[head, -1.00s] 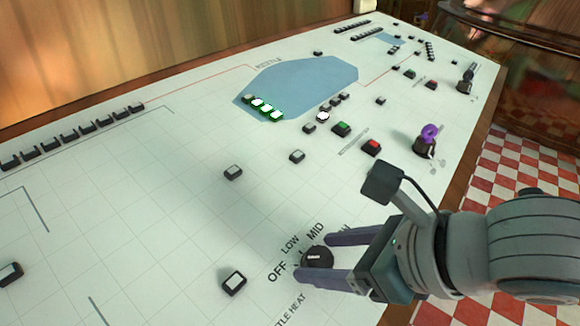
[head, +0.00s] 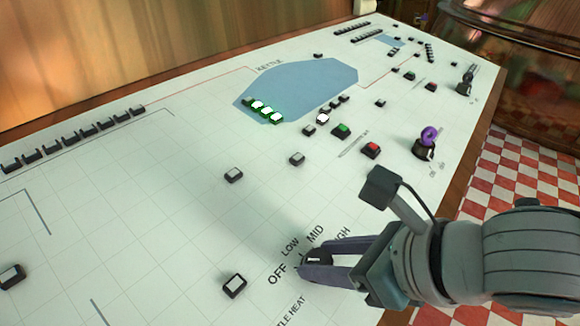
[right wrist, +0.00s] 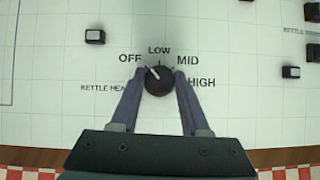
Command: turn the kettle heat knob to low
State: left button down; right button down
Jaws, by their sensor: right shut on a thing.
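The black round kettle heat knob (head: 317,257) is on the white panel, with the words OFF, LOW, MID and HIGH around it. It also shows in the right wrist view (right wrist: 159,82). There its white pointer line points up and left, between OFF and LOW. My right gripper (head: 318,254) is shut on the knob, one finger on each side, and it also shows in the right wrist view (right wrist: 157,76). The fingers partly hide the knob and the HIGH label in the head view. My left gripper is not in view.
A black-framed white button (head: 235,285) is left of the knob, with open panel between. Red (head: 372,150) and green (head: 342,130) buttons and a purple-topped lever (head: 427,138) stand farther back. Lit green-edged buttons (head: 264,112) sit on the blue kettle shape (head: 310,82).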

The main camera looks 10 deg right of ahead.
jog(key=m+h+p, duration=0.1)
jog(key=m, duration=0.1)
jog(key=m+t+h+p, duration=0.1)
jog(key=p, duration=0.1)
jog(key=shift+s+a+r+m, duration=0.1)
jog(key=shift+a+r+m, duration=0.1)
jog(key=shift+m, duration=0.2)
jog(key=m+h+p, duration=0.1)
jog(key=m, duration=0.2)
jog(key=shift+h+p, duration=0.4)
jog(key=shift+f+m+h+p, duration=0.1)
jog(key=shift+m+h+p, duration=0.3)
jog(key=shift+m, duration=0.5)
jog(key=shift+c, duration=2)
grip_release()
